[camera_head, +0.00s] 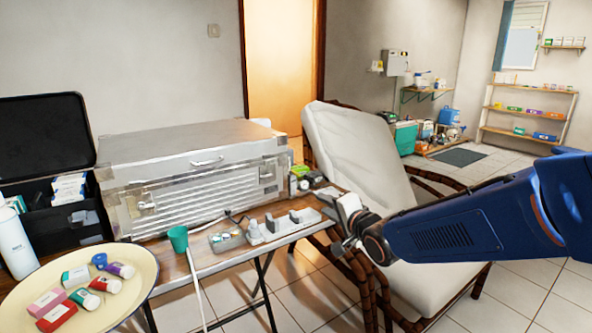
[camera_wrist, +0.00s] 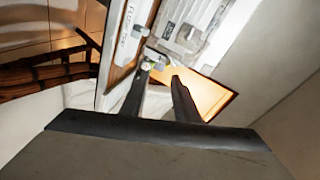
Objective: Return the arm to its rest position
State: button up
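My dark blue arm (camera_head: 470,225) reaches in from the right edge of the head view, held over the reclining chair. My gripper (camera_head: 345,245) is at its left end, just right of the table's right end, and looks small and partly unclear there. In the wrist view the two dark fingers of my gripper (camera_wrist: 161,74) stand apart with a gap between them. I see nothing clearly held. A small round item shows by the left fingertip; I cannot tell whether it touches.
A cream padded chair (camera_head: 362,150) stands behind and below my arm. The table (camera_head: 240,262) holds a silver case (camera_head: 195,150), a green cup (camera_head: 178,238) and a white holder (camera_head: 285,224). A round cream tray (camera_head: 135,262) with several small containers is at front left. Tiled floor lies at right.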

jog(key=s+d+f+n+g+h, duration=0.2)
jog(key=s+d+h, duration=0.1)
jog(key=s+d, duration=0.45)
jog(key=s+d+f+n+g+h, duration=0.2)
jog(key=s+d+n+h, duration=0.1)
jog(key=s+d, duration=0.45)
jog(key=s+d+f+n+g, duration=0.2)
jog(key=s, duration=0.8)
jog(key=s+d+f+n+g, duration=0.2)
jog(key=s+d+g, duration=0.1)
jog(key=s, duration=0.7)
jog(key=shift+n+g, duration=0.3)
jog(key=shift+n, duration=0.1)
jog(key=shift+w, duration=0.1)
